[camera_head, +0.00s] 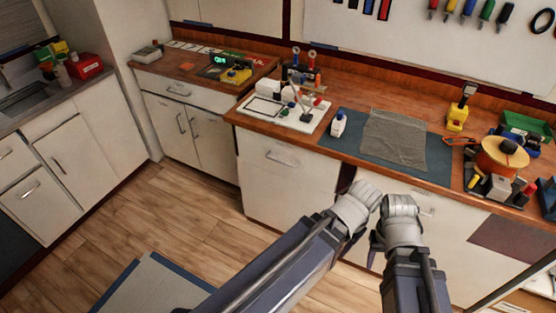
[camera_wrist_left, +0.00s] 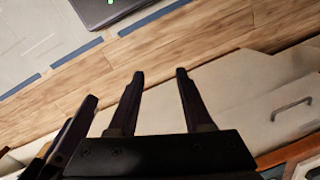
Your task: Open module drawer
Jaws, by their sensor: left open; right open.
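Pale drawer fronts with metal handles sit under the wooden worktop. One front (camera_head: 262,154) is at the middle, one (camera_head: 205,96) is at the back left, and another (camera_head: 445,208) is partly behind my right arm. All look shut; I cannot tell which is the module drawer. My left gripper (camera_wrist_left: 160,74) is open and empty in the left wrist view, over the floor. In the head view its arm reaches in front of the cabinets, its fingers hidden. My right gripper (camera_head: 399,206) is close beside it, open, its fingers mostly hidden. Neither visibly touches a handle.
The worktop (camera_head: 337,91) holds a blue mat (camera_head: 348,146) with a grey cloth, a white board with small parts, and an orange spool (camera_head: 495,165). A pale mat (camera_head: 150,285) with blue edges lies on the wood floor. The floor at the left is clear.

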